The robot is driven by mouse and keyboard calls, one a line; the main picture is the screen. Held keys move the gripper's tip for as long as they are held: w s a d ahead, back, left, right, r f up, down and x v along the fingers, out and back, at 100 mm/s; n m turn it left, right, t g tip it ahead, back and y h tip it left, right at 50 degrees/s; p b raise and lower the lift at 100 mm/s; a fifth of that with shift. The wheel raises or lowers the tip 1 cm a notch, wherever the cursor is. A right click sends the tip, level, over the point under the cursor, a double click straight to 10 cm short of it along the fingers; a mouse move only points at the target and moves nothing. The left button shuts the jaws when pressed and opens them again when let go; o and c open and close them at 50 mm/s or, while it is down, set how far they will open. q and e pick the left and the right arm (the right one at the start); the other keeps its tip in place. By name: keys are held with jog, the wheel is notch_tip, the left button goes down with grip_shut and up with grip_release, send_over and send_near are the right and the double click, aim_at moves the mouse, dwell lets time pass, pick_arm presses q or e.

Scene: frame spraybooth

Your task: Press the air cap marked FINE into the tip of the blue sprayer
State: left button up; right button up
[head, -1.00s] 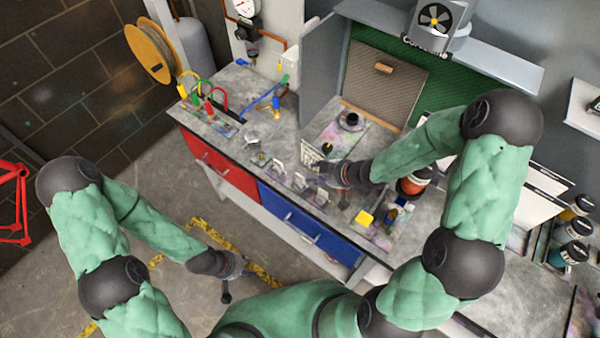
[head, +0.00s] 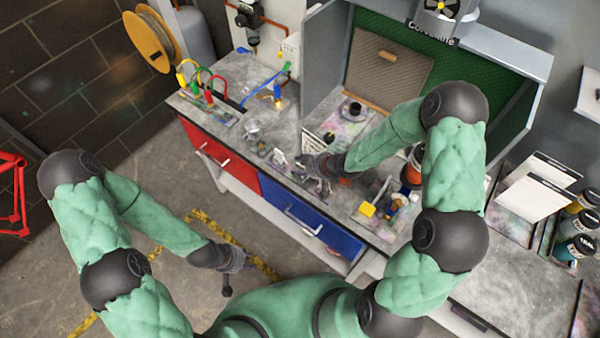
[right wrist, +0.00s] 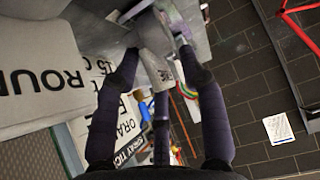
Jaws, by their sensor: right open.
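A small blue upright shape (head: 277,93), seemingly the blue sprayer, stands at the back left of the bench in the head view; its tip is too small to make out. Small white label cards (head: 278,157) stand along the bench's front edge; I cannot read FINE on any, and I cannot single out that air cap. My right gripper (head: 315,172) is over this row. My left gripper (head: 228,285) hangs over the floor, away from the bench.
The bench has red (head: 222,160) and blue (head: 310,225) drawer fronts. A black round piece (head: 354,108) stands by the spray booth. Coloured hoses (head: 205,85) loop at the back left.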

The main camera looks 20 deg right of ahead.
grip_shut()
jog(key=shift+r, duration=0.1)
